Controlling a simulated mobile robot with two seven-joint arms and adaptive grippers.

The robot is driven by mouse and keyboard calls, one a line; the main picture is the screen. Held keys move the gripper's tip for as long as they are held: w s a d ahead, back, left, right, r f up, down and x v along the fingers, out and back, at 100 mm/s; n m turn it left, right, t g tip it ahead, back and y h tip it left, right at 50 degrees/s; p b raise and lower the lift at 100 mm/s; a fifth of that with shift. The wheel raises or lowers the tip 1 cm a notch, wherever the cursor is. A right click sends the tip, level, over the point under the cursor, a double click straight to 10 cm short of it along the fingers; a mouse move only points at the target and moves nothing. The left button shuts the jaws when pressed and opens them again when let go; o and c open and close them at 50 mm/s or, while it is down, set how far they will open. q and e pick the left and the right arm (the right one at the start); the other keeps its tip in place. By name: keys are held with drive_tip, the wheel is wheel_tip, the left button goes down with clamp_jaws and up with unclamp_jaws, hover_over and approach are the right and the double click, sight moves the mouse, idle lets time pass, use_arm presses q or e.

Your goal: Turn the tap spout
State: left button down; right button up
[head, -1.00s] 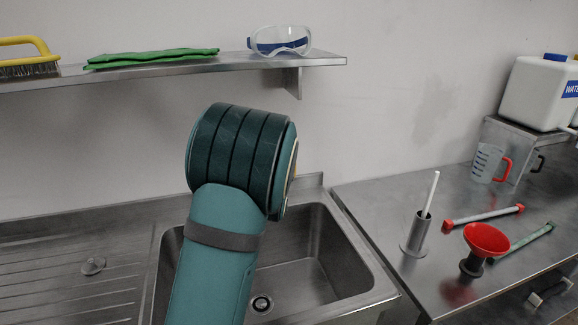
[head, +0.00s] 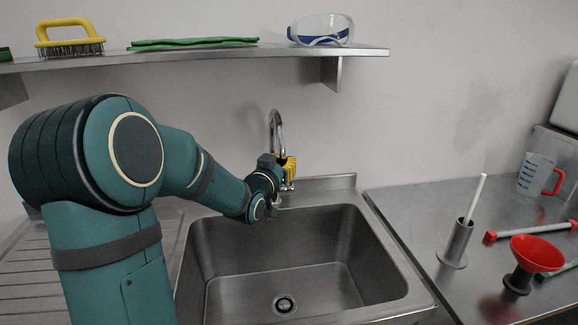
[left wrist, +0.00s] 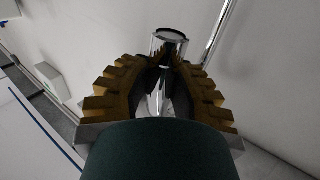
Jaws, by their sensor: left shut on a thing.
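The chrome tap spout (head: 277,125) rises in a curved arc behind the sink, against the wall. My left gripper (head: 287,168) is at the lower part of the tap, its yellow fingers partly hidden by my wrist. In the left wrist view, the two ridged yellow fingers (left wrist: 164,85) are closed on the tap, with shiny metal between them and a round chrome end (left wrist: 170,36) showing beyond. Exactly where along the spout they grip is hidden. My right gripper is not in view.
The steel sink basin (head: 220,255) is empty, with a drain (head: 284,304) at its bottom. A shelf (head: 200,55) above holds a brush (head: 68,40), green cloth (head: 192,43) and goggles (head: 321,30). The right counter holds a brush holder (head: 456,243) and red funnel (head: 536,253).

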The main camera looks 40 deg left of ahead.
use_arm(q)
drive_tip(key=shift+d+f, duration=0.1)
idle(0.3)
drive_tip(key=c, duration=1.1)
unclamp_jaws()
drive_tip(key=shift+s, duration=0.1)
drive_tip(key=shift+o, duration=1.4)
drive_tip(key=shift+d, duration=0.1)
drive_tip(key=shift+s, duration=0.1)
drive_tip(key=v, duration=1.2)
